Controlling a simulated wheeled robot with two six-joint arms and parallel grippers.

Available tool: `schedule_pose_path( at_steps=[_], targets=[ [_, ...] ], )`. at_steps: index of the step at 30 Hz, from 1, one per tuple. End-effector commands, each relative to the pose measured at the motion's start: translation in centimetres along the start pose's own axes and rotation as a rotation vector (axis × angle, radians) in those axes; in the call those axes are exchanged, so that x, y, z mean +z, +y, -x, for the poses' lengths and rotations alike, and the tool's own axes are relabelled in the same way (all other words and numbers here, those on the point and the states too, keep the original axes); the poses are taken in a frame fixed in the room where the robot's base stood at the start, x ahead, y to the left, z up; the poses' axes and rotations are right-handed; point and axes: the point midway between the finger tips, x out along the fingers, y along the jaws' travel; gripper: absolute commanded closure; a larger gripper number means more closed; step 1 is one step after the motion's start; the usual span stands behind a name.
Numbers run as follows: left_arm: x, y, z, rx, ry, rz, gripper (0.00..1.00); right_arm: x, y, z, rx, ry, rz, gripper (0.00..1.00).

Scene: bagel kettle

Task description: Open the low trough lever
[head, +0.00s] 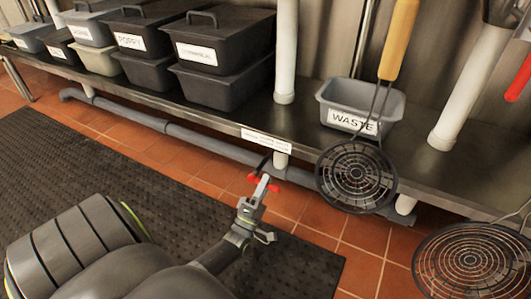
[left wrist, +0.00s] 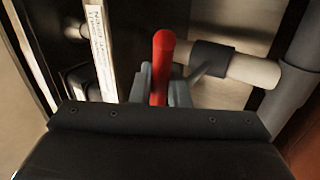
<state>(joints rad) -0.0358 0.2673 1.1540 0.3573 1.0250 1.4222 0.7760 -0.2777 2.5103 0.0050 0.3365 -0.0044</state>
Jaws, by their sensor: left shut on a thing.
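The red lever (head: 264,184) shows below the front edge of the steel shelf in the head view, under a white label (head: 266,139). My left gripper (head: 259,193) reaches it from below and is shut on it. In the left wrist view the red lever (left wrist: 162,66) stands upright between the fingers of my left gripper (left wrist: 160,88), with its rounded end showing above them. The lever's pivot is mostly hidden by the fingers. My right gripper is not in either view.
A grey drain pipe (head: 200,138) runs under the shelf (head: 300,150). A grey WASTE bin (head: 337,103) and several dark lidded bins stand on the shelf. A yellow-handled wire skimmer (head: 357,178) hangs to the right of the lever. A dark mat (head: 60,165) covers part of the tiled floor.

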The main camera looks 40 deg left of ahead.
Motion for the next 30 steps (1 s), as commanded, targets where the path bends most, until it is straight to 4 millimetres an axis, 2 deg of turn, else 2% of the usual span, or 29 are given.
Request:
schedule_pose_path(
  at_steps=[6, 7, 11, 20, 23, 30],
  targets=[
    [0.0, 0.0, 0.1, -0.001, 0.000, -0.001, 1.00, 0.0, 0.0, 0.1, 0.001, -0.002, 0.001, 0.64],
    [0.0, 0.0, 0.1, -0.001, 0.000, -0.001, 0.82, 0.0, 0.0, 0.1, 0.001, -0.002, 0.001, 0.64],
    [0.0, 0.0, 0.1, -0.001, -0.001, -0.001, 0.67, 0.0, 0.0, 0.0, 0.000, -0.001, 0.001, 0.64],
    [0.0, 0.0, 0.2, -0.002, -0.001, -0.002, 0.67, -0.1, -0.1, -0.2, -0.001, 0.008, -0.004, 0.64],
    [0.0, 0.0, 1.2, -0.004, 0.000, -0.003, 0.67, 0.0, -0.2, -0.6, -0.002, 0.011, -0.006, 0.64],
    [0.0, 0.0, 5.2, -0.005, 0.000, -0.001, 0.67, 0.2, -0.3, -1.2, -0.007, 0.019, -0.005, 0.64]
  ],
)
